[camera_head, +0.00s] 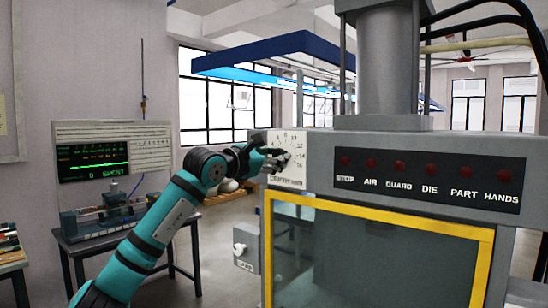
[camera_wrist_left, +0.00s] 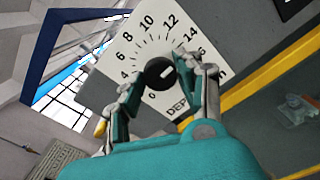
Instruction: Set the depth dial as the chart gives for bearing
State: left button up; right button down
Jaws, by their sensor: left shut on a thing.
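The depth dial's white plate (camera_head: 287,178) is on the left end of the grey press front in the head view. In the left wrist view the plate (camera_wrist_left: 188,98) shows numbers from 0 up past 14 and part of the word DEPTH. Its round black knob (camera_wrist_left: 154,80) has a short white mark that points to the upper right, toward the high numbers; the exact value is unclear. My left gripper (camera_head: 277,160) is shut on the knob, with a finger on each side of it in the wrist view (camera_wrist_left: 163,74). My right gripper is not in view. I cannot make out a chart naming bearing.
A panel of red lamps (camera_head: 430,180) sits right of the dial. A yellow-framed clear guard (camera_head: 380,222) is below it. A bench device with a green-lettered screen (camera_head: 93,160) stands at left. A small grey box (camera_head: 246,246) is beside the guard.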

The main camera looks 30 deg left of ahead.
pick_arm(q)
jog(key=o, duration=1.2)
jog(key=s, duration=0.8)
jog(key=s+a, duration=0.1)
jog(key=s, duration=0.3)
